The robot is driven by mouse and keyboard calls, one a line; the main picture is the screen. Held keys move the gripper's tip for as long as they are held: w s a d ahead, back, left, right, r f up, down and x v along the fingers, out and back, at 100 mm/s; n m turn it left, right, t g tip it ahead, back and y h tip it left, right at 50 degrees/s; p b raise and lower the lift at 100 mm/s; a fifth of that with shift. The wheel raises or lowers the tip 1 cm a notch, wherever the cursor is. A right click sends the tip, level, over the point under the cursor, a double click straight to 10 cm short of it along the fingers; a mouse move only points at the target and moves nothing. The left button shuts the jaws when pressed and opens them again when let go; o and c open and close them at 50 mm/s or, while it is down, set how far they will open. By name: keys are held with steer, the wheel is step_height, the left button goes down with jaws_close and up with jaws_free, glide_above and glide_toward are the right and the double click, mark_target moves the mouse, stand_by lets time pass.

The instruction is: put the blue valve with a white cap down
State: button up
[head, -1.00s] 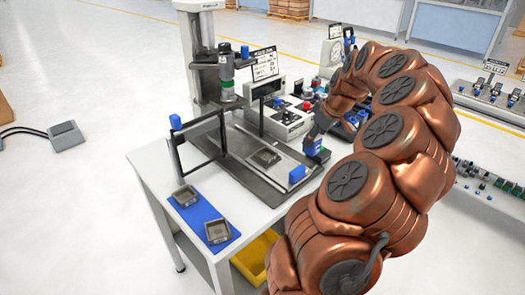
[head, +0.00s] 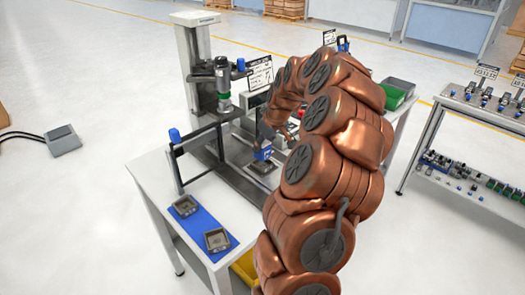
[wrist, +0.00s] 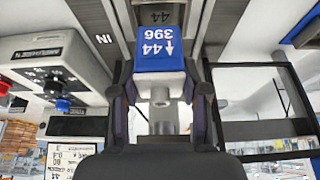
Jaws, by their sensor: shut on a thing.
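The blue valve (head: 263,154) is in my gripper (head: 268,142), over the dark square nest (head: 260,167) on the press's base plate in the head view. In the wrist view the valve (wrist: 160,55) has a blue face marked 44 396, with its white and grey part (wrist: 163,82) between the two fingers of my gripper (wrist: 160,100). The fingers are shut on the valve. A grey surface marked 44 (wrist: 155,15) lies just beyond it. I cannot tell whether the valve touches the nest.
The press column (head: 205,60) stands behind, with its grey and green head (head: 223,85). A dark frame (head: 205,155) stands left of the nest. A blue mat (head: 190,222) with two metal parts lies at the front left. A control box (wrist: 55,60) is close by at left in the wrist view.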

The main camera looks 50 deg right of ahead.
mark_target(262, 152)
step_height(262, 152, down, 3)
steer(key=shift+w+a+f+p, duration=0.1)
steer(key=shift+f+p, duration=0.05)
steer(key=shift+p, duration=0.65)
steer(key=shift+f, duration=0.15)
steer(key=shift+f, duration=0.2)
steer(key=o, duration=1.2)
steer(key=shift+r, duration=0.2)
steer(key=shift+r, duration=0.15)
steer(key=b+v, duration=0.3)
steer(key=v, duration=0.8)
steer(key=shift+r, duration=0.4)
